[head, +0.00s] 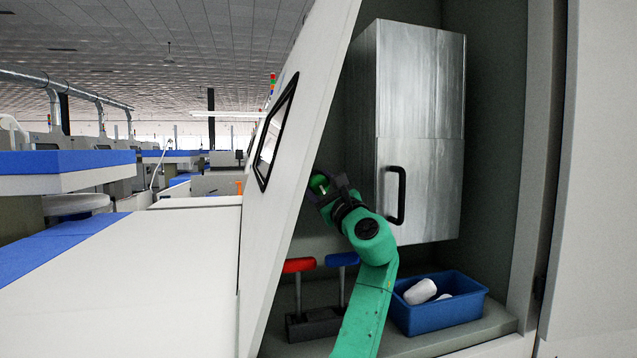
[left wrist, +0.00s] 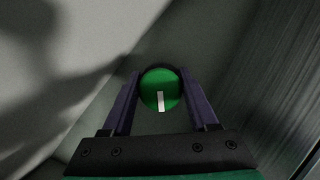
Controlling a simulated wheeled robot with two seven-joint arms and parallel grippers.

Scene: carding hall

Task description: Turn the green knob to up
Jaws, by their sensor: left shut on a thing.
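The green knob (head: 318,183) is on the inner left side of the open cabinet bay in the head view, partly hidden by my left gripper (head: 324,190). In the left wrist view the knob (left wrist: 158,84) is a round green disc between the two fingers. Its white mark runs from near the middle to the lower rim, so it points down in that picture. My left gripper is shut on the knob, one finger on each side. My right gripper is not in view.
A grey metal box (head: 419,150) with a black handle (head: 401,195) hangs right of the gripper. Below are a red-handled lever (head: 298,265), a blue-handled lever (head: 342,259) and a blue bin (head: 440,313) with white items. A slanted white panel (head: 305,110) borders the bay's left.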

